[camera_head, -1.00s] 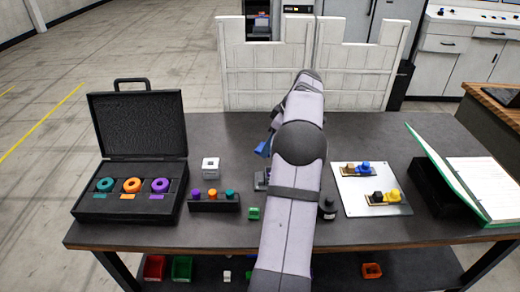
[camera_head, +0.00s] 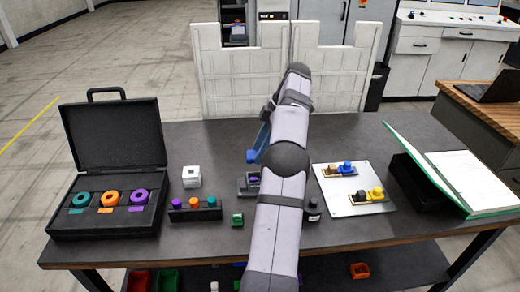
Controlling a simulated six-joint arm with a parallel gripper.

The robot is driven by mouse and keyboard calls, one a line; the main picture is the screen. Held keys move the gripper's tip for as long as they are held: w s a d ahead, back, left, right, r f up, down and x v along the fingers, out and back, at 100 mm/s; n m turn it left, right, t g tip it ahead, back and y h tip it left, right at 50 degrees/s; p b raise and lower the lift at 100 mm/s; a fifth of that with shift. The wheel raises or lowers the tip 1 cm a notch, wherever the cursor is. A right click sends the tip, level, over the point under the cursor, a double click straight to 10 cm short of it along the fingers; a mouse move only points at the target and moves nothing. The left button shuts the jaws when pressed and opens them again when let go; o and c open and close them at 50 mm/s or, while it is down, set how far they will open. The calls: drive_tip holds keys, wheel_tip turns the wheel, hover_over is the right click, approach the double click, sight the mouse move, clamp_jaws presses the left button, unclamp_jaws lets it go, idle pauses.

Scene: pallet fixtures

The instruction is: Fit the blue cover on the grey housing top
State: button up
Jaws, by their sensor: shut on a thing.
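The blue cover (camera_head: 253,156) shows as a small blue piece just left of my arm, above the table. My gripper (camera_head: 263,138) is mostly hidden behind my own arm; it is shut on the blue cover. How the cover sits between the fingers is hidden.
A black open case (camera_head: 113,135) with coloured rings stands at the left. A white plate (camera_head: 352,205) and green binder (camera_head: 420,155) are at the right.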

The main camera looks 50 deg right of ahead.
drive_tip(key=shift+f+b, duration=1.95)
drive_tip(key=shift+b, duration=0.2)
drive_tip(key=shift+f+b, duration=0.4)
drive_tip(key=shift+f, duration=0.3)
drive_tip(key=shift+p, duration=0.5)
drive_tip(key=shift+f+b, duration=1.05)
drive_tip(key=shift+f, duration=0.35)
idle(0.8)
drive_tip(key=o, duration=1.1)
drive_tip(key=shift+c, duration=1.2)
drive_tip(key=shift+r, duration=0.1)
